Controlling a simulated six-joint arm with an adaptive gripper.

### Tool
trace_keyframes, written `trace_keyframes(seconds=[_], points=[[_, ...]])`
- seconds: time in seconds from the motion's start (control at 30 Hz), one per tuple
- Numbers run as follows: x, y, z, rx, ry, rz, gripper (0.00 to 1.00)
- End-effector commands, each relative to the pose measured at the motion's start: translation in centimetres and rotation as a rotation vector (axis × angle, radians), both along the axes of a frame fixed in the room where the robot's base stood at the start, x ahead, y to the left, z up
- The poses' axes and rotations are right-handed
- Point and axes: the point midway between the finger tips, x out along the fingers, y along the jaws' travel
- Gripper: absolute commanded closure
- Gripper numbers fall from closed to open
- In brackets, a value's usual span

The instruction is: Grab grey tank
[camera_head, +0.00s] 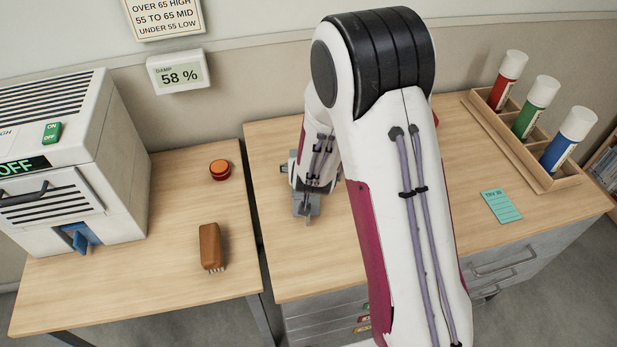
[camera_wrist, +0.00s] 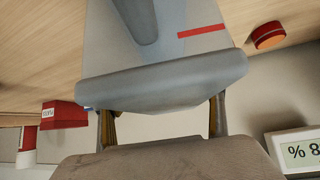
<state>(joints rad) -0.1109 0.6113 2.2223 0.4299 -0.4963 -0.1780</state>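In the wrist view, what looks like the grey tank (camera_wrist: 205,52) is a see-through body with a red line across it, standing on the wooden table. A thick grey bar (camera_wrist: 160,80) with rounded ends crosses the view in front of it. Narrow side pieces run from the bar to a large brownish-grey part at the bottom edge. I cannot tell for sure which of these belong to the tank and which to my gripper. In the head view, my gripper (camera_head: 305,205) is low over the right table's back left, and my arm hides much around it. Its fingers are not clear.
A white machine (camera_head: 120,170) stands on the left table, with a red button (camera_head: 220,169) and a brown brush (camera_head: 211,247). A wooden rack (camera_head: 520,150) holds red, green and blue bottles at right. A teal note (camera_head: 501,206) lies before it. A display (camera_head: 180,72) hangs behind.

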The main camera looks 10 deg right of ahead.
Motion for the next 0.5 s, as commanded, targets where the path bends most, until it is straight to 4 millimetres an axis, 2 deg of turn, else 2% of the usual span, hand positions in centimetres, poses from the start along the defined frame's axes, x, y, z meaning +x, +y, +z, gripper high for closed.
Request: trace_keyframes(seconds=[0.5], points=[[0.23,-0.08,-0.34,-0.001,0.001,0.001,0.33]])
